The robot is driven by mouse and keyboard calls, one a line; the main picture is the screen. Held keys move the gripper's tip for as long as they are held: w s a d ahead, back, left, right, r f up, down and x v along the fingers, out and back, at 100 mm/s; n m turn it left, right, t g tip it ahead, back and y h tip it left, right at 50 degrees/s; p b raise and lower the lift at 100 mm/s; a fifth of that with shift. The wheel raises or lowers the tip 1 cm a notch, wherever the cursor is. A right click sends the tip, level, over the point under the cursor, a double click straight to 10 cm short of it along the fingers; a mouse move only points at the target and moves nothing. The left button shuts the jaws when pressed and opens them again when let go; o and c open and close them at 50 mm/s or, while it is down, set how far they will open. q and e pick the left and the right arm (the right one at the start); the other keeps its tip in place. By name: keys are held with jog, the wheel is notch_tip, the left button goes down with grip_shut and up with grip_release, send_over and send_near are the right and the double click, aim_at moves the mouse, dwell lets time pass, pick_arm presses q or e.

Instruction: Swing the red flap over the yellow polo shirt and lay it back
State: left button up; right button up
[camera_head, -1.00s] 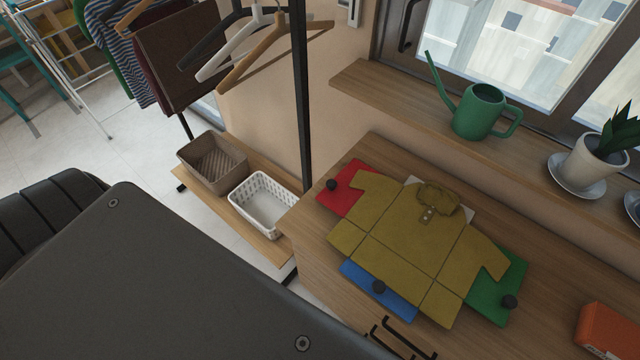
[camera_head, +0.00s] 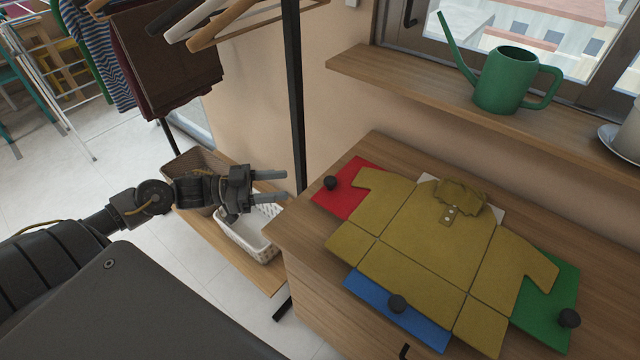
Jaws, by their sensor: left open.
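The yellow polo shirt (camera_head: 420,235) lies spread flat, face up, on a folding board on the wooden dresser top. The red flap (camera_head: 338,202) lies flat at the board's left, with a dark knob (camera_head: 330,183) on it; the shirt's left sleeve and side cover part of it. The blue flap (camera_head: 372,294) shows at the front and the green flap (camera_head: 556,290) at the right, each with a dark knob. My left gripper (camera_head: 286,186) is open and empty, left of the red flap and above the white basket, apart from the board. My right gripper is not in view.
A white basket (camera_head: 262,246) and a brown basket (camera_head: 180,170) stand on a low wooden shelf at left. A black rack post (camera_head: 295,100) rises behind my gripper. A green watering can (camera_head: 505,82) stands on the window ledge. Dresser top between red flap and left edge is bare.

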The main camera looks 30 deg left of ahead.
pick_arm(q)
jog(key=x, duration=1)
jog(key=shift+w+d, duration=0.15)
grip_shut()
